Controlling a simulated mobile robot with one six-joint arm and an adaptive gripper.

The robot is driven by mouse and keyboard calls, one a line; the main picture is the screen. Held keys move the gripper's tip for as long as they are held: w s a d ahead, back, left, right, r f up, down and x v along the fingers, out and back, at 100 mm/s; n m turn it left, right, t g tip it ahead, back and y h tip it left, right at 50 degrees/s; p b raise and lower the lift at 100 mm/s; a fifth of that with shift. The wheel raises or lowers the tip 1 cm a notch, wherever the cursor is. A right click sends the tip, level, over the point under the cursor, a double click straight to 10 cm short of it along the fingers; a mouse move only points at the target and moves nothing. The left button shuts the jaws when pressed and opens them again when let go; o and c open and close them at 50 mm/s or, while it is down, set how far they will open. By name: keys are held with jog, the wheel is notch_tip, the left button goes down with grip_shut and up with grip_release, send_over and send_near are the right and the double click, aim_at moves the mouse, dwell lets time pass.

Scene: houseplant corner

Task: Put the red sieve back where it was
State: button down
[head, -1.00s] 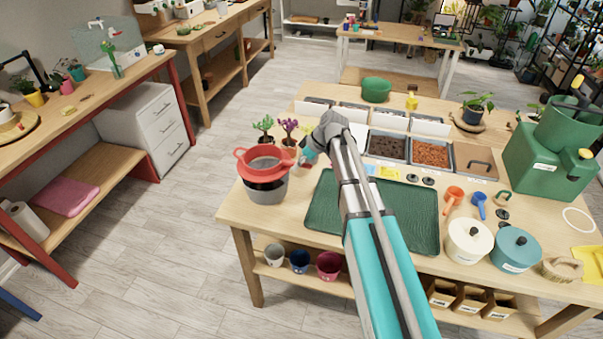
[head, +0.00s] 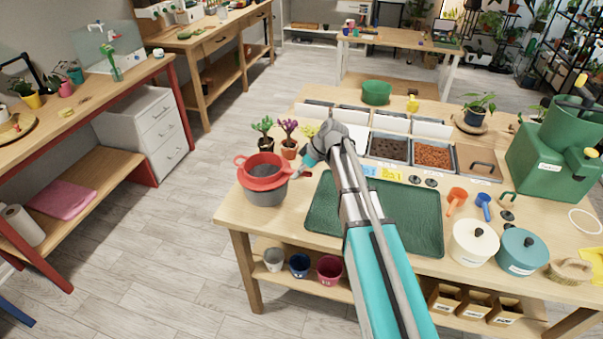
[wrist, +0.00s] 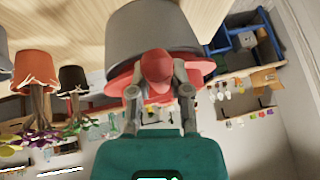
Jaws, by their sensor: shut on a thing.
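The red sieve (head: 246,172) sits in the mouth of the grey pot (head: 267,196) at the left end of the potting table, its rim about level. My gripper (head: 299,168) reaches in from the right and is shut on the sieve's near lug. In the wrist view, which is upside down, both fingers of my gripper (wrist: 158,82) close on the red lug (wrist: 156,70). The grey pot (wrist: 150,30) fills the top of that view, with the red rim against it. Whether the rim bears fully on the pot is hidden.
Small potted plants (head: 263,144) stand just behind the sieve, close to my gripper. A green tray (head: 415,215) lies to the right under my arm. Soil bins (head: 390,148) stand beyond it. The table's left edge is near the pot.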

jog(key=shift+f+b, duration=0.35)
jog(key=shift+f, duration=0.05)
jog(key=c, duration=0.6)
grip_release()
jog(key=shift+r, duration=0.15)
jog(key=shift+r+p, duration=0.6)
jog(key=shift+p, duration=0.1)
jog(key=shift+d+r+p, duration=0.2)
jog(key=shift+r+p, duration=0.1)
jog(key=shift+p, duration=0.05)
jog(key=p+v, duration=0.9)
jog(key=v, duration=0.2)
jog(key=shift+d, duration=0.1)
